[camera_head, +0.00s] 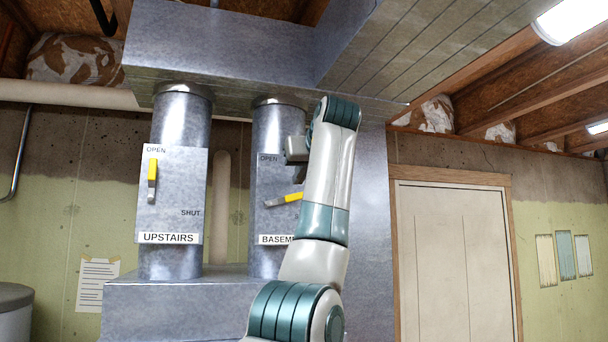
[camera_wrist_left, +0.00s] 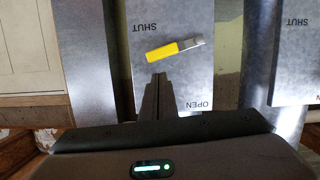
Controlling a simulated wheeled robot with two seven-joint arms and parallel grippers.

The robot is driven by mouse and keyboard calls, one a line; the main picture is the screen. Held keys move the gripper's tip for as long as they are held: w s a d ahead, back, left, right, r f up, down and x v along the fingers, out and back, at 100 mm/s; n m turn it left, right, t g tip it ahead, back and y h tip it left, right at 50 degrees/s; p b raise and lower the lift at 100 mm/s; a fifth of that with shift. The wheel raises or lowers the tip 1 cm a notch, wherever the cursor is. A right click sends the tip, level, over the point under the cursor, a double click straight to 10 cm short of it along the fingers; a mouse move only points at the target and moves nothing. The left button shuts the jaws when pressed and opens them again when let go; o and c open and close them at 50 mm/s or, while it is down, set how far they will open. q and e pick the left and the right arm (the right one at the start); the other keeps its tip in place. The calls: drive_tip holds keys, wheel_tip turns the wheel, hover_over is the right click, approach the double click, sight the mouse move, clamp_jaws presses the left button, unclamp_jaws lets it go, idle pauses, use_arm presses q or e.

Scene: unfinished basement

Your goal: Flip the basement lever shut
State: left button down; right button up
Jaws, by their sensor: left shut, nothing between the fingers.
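The basement lever (camera_head: 289,198) has a yellow handle and a grey pivot end. It sits on the right-hand duct's plate, nearly horizontal, its yellow end pointing right and slightly up. In the left wrist view, upside down, the lever (camera_wrist_left: 172,50) lies between the SHUT and OPEN labels. My left gripper (camera_head: 299,172) is shut and empty, just above the lever on its OPEN side. In the wrist view its fingertips (camera_wrist_left: 158,80) are close to the yellow handle; I cannot tell whether they touch. My arm hides the plate's right part in the head view. My right gripper is not in view.
The upstairs lever (camera_head: 152,180) on the left duct stands upright toward OPEN. A metal duct box (camera_head: 215,45) runs overhead. A metal base (camera_head: 165,305) lies below the ducts. A closed door (camera_head: 440,260) is at the right.

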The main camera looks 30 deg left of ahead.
use_arm(q)
drive_tip(key=b+v, duration=0.4)
drive_tip(key=v, duration=0.6)
drive_tip(key=shift+d+r+b, duration=0.2)
drive_tip(key=shift+b, duration=0.1)
drive_tip(key=shift+s, duration=0.1)
